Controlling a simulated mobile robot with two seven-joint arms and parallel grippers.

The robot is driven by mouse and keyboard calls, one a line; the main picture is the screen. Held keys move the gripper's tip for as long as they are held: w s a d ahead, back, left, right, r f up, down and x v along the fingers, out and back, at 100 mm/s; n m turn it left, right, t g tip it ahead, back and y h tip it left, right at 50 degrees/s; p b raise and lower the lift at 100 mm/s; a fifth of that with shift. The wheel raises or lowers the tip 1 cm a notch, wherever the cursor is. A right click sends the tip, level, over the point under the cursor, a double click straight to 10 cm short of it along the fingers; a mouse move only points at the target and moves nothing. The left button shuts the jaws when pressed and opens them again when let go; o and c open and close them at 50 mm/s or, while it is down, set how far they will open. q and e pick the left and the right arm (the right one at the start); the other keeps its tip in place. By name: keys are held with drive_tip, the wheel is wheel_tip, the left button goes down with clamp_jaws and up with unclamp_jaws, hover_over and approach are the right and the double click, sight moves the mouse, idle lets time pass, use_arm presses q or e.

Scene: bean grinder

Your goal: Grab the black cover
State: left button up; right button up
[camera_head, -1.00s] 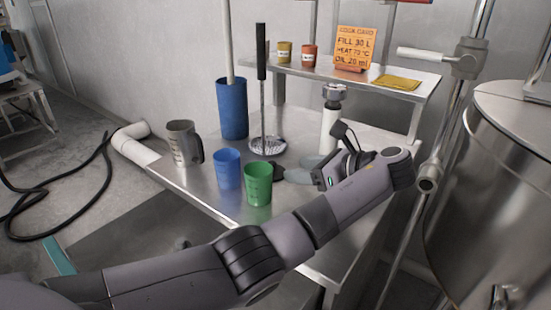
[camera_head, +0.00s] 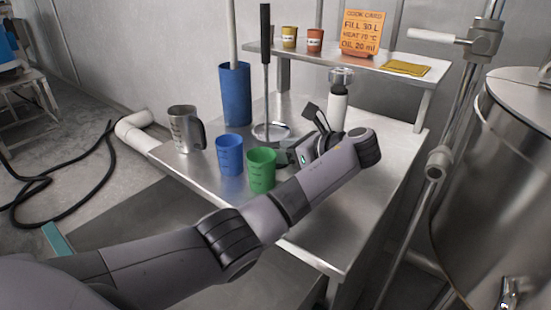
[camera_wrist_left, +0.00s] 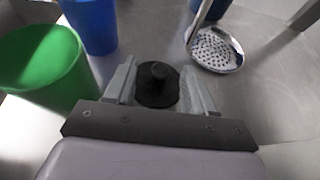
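The black cover (camera_wrist_left: 157,86), a dark disc with a round knob, shows in the left wrist view between the two grey fingers of my left gripper (camera_wrist_left: 160,74). The fingers are apart, one on each side of the cover; whether they touch it is unclear. In the head view my left gripper (camera_head: 299,153) is low over the table beside the green cup, its fingers and the cover hidden there. My right gripper is not in view.
The green cup (camera_head: 261,171) and blue cup (camera_head: 229,156) stand close to the left of my gripper. A perforated masher (camera_head: 272,132) is behind it. A metal jug (camera_head: 186,130) and tall blue container (camera_head: 234,94) stand farther left. The table's front right (camera_head: 335,225) is clear.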

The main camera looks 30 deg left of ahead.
use_arm(q)
clamp_jaws()
